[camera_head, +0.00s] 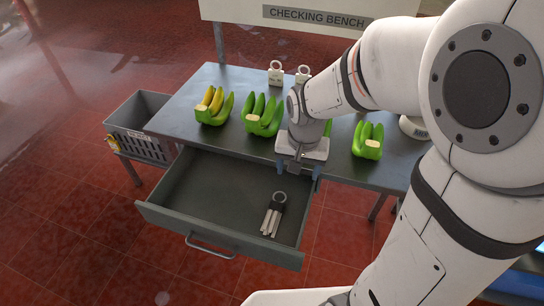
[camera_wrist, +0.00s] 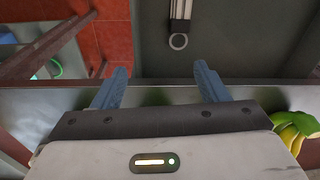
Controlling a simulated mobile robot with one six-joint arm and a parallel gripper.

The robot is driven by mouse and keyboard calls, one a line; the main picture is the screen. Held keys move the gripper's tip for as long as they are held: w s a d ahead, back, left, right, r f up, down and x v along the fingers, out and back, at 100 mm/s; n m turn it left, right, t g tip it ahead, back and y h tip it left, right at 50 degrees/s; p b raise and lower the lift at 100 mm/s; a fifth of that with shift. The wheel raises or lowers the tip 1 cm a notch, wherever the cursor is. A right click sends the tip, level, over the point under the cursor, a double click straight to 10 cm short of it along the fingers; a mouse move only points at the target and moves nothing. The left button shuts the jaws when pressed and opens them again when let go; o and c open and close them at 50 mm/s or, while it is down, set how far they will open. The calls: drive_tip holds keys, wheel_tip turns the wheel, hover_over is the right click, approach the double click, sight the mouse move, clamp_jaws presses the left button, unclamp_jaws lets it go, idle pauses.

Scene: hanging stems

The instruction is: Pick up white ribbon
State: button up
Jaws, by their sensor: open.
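A bundle of whitish strips (camera_head: 270,221) with a dark clasp and a ring (camera_head: 280,197) lies in the open drawer, right of its middle. It is the likeliest white ribbon, but I cannot tell for sure. In the wrist view its strips (camera_wrist: 180,9) and ring (camera_wrist: 178,41) show at the top, beyond my fingertips. My gripper (camera_head: 297,170) points down over the bench's front edge, behind the bundle in the head view. In the wrist view my gripper (camera_wrist: 160,80) has its fingers wide apart with nothing between them.
The grey drawer (camera_head: 180,205) is pulled out from the metal bench (camera_head: 185,105). Several banana bunches stand on the bench, including one partly yellow (camera_head: 214,106) and a green one (camera_head: 367,141). Two white ringed items (camera_head: 276,76) stand behind. A grey crate (camera_head: 142,122) is at left.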

drive_tip(key=m+g+b, duration=0.1)
drive_tip(key=b, duration=0.2)
hover_over(276, 204)
drive_tip(key=f, duration=1.4)
drive_tip(key=shift+s+d+f, duration=0.25)
drive_tip(key=shift+s, duration=0.05)
drive_tip(key=f, duration=0.5)
drive_tip(key=shift+w+a+f, duration=0.2)
drive_tip(key=shift+w+f, duration=0.05)
drive_tip(key=shift+f, duration=0.1)
drive_tip(key=c, duration=1.1)
